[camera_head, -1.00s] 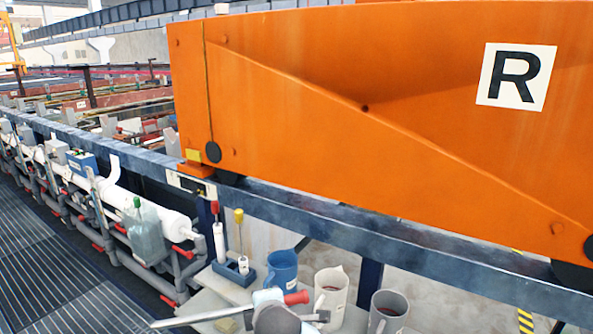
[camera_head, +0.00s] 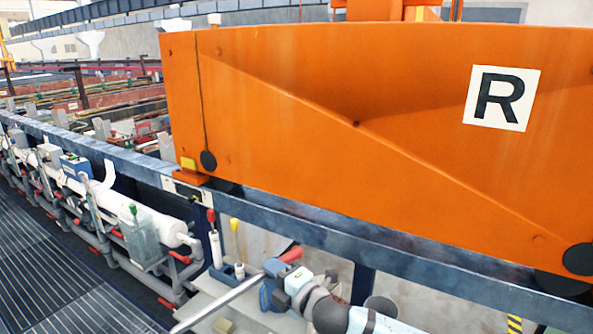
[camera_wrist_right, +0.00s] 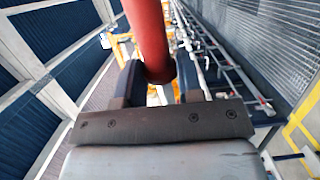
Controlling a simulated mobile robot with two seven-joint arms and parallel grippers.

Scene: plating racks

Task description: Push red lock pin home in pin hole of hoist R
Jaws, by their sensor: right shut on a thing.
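The orange hoist R (camera_head: 300,110) stands on the blue rail, with a white plate (camera_head: 501,98) marked R on its side. A small dark round spot (camera_head: 356,124) is on its side panel; I cannot tell if this is the pin hole. My right gripper (camera_head: 272,284) is shut on the red lock pin (camera_head: 291,254), below the rail and apart from the hoist. The pin's red end tilts up to the right; a grey rod runs down left from the gripper. In the right wrist view, the red shaft (camera_wrist_right: 150,40) stands between the fingers (camera_wrist_right: 158,88). My left gripper is not in view.
The blue rail (camera_head: 420,255) runs between my right gripper and the hoist. White and grey pipes (camera_head: 150,225) line the left. The grated walkway (camera_head: 60,290) is clear.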

